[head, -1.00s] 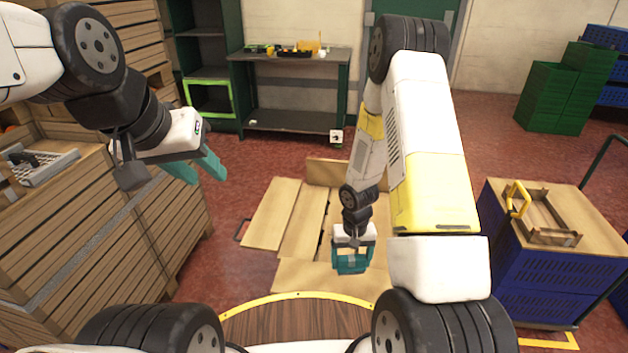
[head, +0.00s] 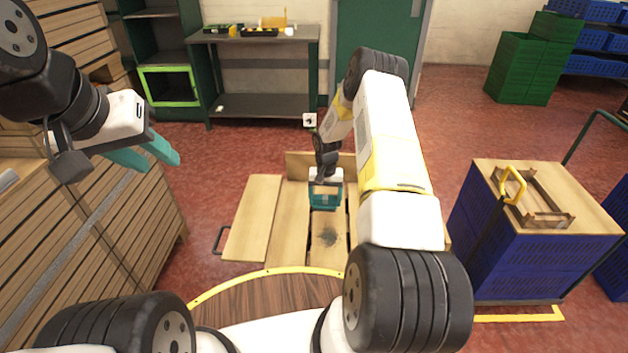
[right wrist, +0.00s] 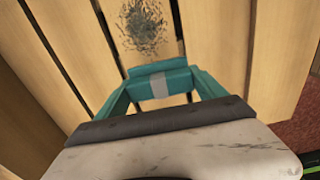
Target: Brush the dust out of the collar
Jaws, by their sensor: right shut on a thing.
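The collar (head: 262,215) lies on the red floor as pale wooden boards, with a raised board at its far side. A dark speckled dust patch (head: 330,237) is on one board; it also shows at the top of the right wrist view (right wrist: 146,26). My right gripper (head: 324,197) is over the boards, on the far side of the dust in the head view. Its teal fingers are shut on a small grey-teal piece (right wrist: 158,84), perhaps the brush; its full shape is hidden. My left gripper (head: 160,155) is open and empty, off to the left.
Slatted wooden crates (head: 120,215) stand at the left. A blue crate stack (head: 510,255) at the right carries a wooden frame with a yellow handle (head: 513,185). A dark metal workbench (head: 262,108) is at the back. Red floor is open between the collar and the blue stack.

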